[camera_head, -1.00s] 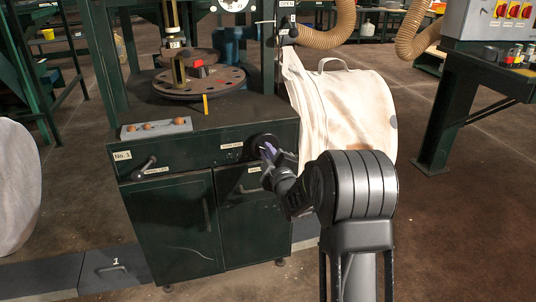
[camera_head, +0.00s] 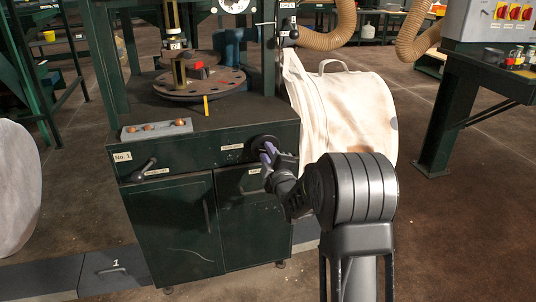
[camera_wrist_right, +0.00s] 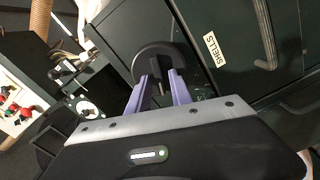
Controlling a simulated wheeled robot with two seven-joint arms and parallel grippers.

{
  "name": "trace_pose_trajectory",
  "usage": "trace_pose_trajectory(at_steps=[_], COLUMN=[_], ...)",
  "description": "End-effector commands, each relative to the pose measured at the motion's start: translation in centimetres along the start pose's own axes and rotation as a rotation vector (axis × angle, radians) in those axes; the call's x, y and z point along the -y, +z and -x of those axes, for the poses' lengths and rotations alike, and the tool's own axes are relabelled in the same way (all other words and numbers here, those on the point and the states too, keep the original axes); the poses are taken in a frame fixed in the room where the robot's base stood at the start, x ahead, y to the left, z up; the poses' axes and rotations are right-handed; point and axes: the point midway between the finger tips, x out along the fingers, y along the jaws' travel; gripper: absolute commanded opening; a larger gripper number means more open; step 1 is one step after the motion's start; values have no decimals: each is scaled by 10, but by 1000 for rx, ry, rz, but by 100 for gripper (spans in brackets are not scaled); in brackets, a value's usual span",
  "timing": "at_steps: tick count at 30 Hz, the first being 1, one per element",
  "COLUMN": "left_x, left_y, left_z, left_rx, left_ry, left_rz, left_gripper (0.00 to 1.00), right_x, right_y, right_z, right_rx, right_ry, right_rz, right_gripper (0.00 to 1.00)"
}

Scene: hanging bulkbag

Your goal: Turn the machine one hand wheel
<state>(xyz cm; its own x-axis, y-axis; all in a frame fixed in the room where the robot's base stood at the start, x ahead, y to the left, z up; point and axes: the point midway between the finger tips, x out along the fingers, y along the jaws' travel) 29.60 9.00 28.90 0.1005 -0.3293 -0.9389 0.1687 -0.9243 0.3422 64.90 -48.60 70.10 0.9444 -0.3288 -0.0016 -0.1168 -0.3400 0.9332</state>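Machine one is the dark green cabinet (camera_head: 170,225) with a "No. 1" label on its front. Its black hand wheel (camera_head: 255,141) sits on the upper right of that front, partly hidden behind my right gripper (camera_head: 267,152). In the right wrist view the wheel (camera_wrist_right: 165,49) is a dark rim just ahead of the purple fingertips of my right gripper (camera_wrist_right: 161,83). The fingers stand apart, with a dark part of the wheel showing beyond and between them. I cannot tell whether they touch it. My left gripper is out of view.
A black lever (camera_head: 144,168) is on the cabinet's left front. A tray (camera_head: 156,129) with round brown items and a round turntable (camera_head: 199,84) are on top. A pale bulk bag (camera_head: 345,110) hangs close at the right. A control box (camera_head: 490,22) stands far right.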

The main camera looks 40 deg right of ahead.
Motion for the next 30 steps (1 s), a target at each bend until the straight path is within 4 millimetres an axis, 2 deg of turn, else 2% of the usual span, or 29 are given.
trace_pose_trajectory(at_steps=[13,17,24,30], left_x=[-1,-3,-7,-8], left_y=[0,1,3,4], left_z=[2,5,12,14], left_rx=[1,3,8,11], left_ry=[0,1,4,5], left_rz=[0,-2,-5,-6], left_gripper=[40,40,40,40], right_x=[-2,-2,-2,0], right_y=[0,0,0,0], right_z=[6,22,62,78], right_rx=[1,1,2,1], right_ry=[1,1,0,1], right_rz=[-2,-2,-3,-1], right_gripper=[33,33,33,33])
